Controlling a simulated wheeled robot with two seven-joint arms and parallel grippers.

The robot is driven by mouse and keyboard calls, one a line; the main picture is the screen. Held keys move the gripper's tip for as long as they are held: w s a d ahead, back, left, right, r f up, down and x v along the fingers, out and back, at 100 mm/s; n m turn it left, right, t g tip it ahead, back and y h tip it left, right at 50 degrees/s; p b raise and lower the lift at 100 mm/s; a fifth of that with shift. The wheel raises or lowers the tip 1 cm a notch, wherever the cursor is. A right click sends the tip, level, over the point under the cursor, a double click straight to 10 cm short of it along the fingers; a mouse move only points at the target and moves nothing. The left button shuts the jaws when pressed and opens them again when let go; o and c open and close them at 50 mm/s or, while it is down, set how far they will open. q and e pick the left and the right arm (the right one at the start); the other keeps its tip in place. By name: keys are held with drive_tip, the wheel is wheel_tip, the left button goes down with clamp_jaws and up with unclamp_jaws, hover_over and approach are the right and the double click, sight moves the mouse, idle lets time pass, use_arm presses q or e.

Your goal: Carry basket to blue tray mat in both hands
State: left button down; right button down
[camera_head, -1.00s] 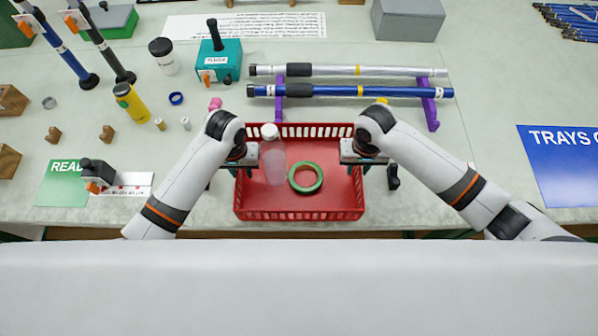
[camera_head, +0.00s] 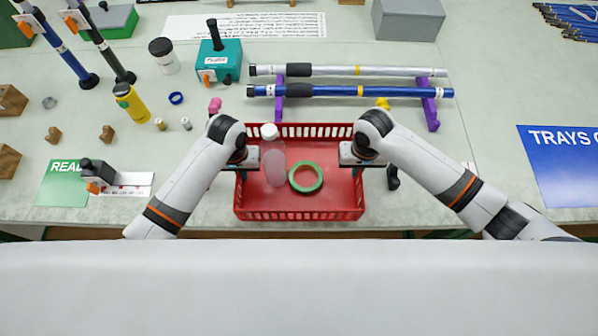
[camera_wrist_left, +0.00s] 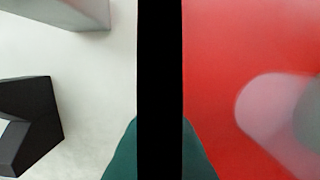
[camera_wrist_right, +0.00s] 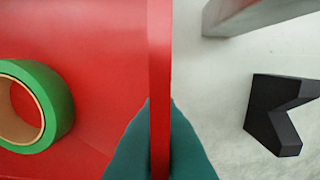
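The red basket (camera_head: 300,213) stands on the table in front of me. It holds a clear bottle (camera_head: 273,163) with a white cap and a green tape roll (camera_head: 305,177). My left gripper (camera_head: 238,168) is at the basket's left side; in the left wrist view its teal fingers (camera_wrist_left: 160,150) press on both sides of a dark upright band. My right gripper (camera_head: 364,166) is at the right side; in the right wrist view its fingers (camera_wrist_right: 160,140) are closed on the red wall. The blue tray mat (camera_head: 565,165) lies at the far right, partly cut off.
A silver and a blue rod (camera_head: 350,91) lie on purple stands behind the basket. A green mat (camera_head: 62,185) with a small device is at left. A yellow bottle (camera_head: 130,103) and teal block (camera_head: 219,62) stand behind. The table between basket and blue mat looks clear beyond my right arm.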

use_arm(q)
drive_tip(key=shift+r, duration=0.1)
use_arm(e)
drive_tip(key=shift+r, duration=0.1)
